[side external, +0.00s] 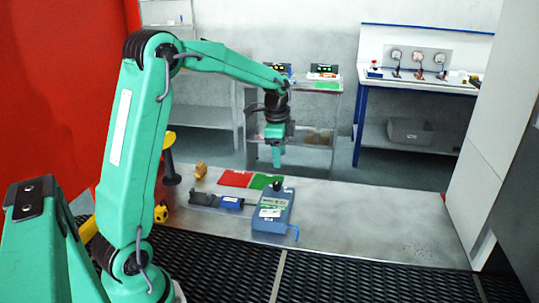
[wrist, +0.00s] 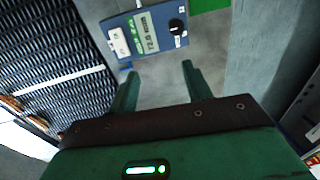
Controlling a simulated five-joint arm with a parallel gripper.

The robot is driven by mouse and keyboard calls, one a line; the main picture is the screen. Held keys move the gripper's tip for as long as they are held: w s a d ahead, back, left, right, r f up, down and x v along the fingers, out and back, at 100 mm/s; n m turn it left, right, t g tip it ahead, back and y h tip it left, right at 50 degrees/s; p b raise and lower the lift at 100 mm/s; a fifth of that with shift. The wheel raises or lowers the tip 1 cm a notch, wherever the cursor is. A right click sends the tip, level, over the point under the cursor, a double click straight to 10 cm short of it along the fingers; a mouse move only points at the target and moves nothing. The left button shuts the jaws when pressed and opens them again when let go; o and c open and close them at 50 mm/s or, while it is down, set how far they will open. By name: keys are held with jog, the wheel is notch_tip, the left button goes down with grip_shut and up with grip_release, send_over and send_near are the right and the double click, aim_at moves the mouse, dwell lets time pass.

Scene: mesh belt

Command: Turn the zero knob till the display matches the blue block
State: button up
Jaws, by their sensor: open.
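The blue meter (side external: 271,214) sits on the steel table with its face up. In the wrist view the meter (wrist: 117,25) is at the top, with a black round knob (wrist: 177,25) at its right. A pale display (wrist: 145,33) shows dark digits, too small to read surely. A blue block (side external: 231,202) with a white mark lies left of the meter, beside a dark grey piece. My gripper (side external: 276,155) hangs above and behind the meter, pointing down. In the wrist view my gripper (wrist: 158,78) has its fingers apart with nothing between them, clear of the knob.
A red mat (side external: 235,178) and a green mat (side external: 262,181) lie behind the meter. A small wooden block (side external: 200,170) and a black stand (side external: 170,167) are at the left. A black mesh belt (side external: 340,283) runs in front. The table's right side is clear.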

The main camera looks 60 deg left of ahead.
jog(key=m, duration=0.2)
send_over(277, 182)
jog(key=shift+g, duration=0.4)
notch_tip(277, 182, down, 5)
jog(key=shift+s+d, duration=0.15)
jog(key=shift+f, duration=3.9)
jog(key=c, duration=1)
